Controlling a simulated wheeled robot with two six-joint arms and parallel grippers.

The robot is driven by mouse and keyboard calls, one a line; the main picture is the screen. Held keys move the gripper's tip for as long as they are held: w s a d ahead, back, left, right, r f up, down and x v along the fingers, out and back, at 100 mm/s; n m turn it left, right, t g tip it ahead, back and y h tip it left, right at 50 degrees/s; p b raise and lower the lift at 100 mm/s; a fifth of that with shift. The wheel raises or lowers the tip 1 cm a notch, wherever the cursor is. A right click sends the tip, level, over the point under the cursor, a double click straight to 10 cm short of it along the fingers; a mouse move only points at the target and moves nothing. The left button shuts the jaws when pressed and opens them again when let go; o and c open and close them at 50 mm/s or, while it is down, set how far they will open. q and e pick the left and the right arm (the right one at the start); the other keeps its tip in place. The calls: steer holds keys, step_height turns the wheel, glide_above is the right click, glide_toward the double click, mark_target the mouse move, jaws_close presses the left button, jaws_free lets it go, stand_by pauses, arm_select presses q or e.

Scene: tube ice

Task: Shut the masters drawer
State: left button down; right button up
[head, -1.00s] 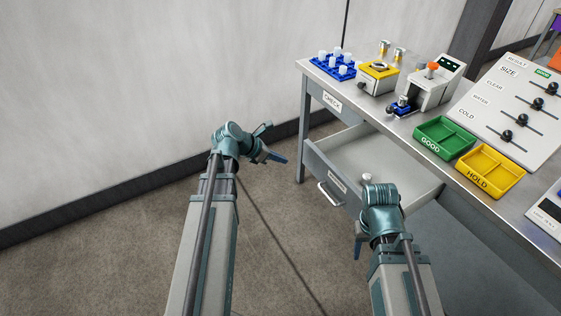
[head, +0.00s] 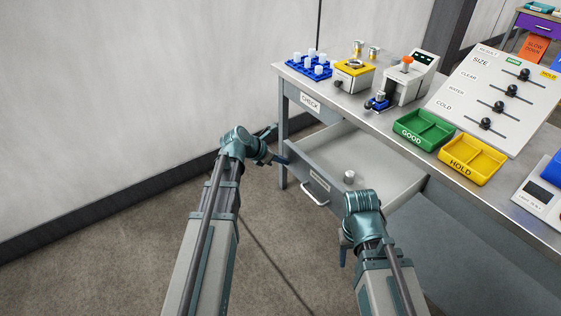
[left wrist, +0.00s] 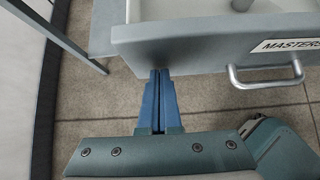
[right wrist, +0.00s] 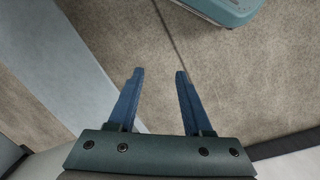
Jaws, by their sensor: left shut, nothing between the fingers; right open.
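The masters drawer (head: 376,165) stands pulled out below the table top in the head view, with a small metal weight-like piece (head: 349,177) inside. Its front, with the label "MASTERS" (left wrist: 285,45) and a silver bar handle (left wrist: 265,84), shows in the left wrist view. My left gripper (left wrist: 159,72) is shut and empty, its tips close to the lower edge of the drawer front, left of the handle; I cannot tell whether they touch. It also shows in the head view (head: 284,160). My right gripper (right wrist: 158,72) is open and empty over bare floor, in front of the drawer.
The table (head: 345,105) carries a blue rack (head: 310,68), a yellow-topped device (head: 353,76), a grey machine (head: 410,78), a green GOOD tray (head: 423,130), a yellow HOLD tray (head: 472,160) and a slider board (head: 500,95). A table leg (head: 283,140) stands left of the drawer. The floor on the left is clear.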

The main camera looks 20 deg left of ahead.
arm_select(q)
steer(key=w+d, duration=0.6)
steer(key=w, duration=0.1)
steer(key=w+d, duration=0.6)
steer(key=w, duration=0.2)
steer(key=w+d, duration=0.6)
steer(key=w, duration=0.2)
steer(key=shift+w+d, duration=0.1)
steer(key=shift+w, duration=0.1)
steer(key=shift+r, duration=0.1)
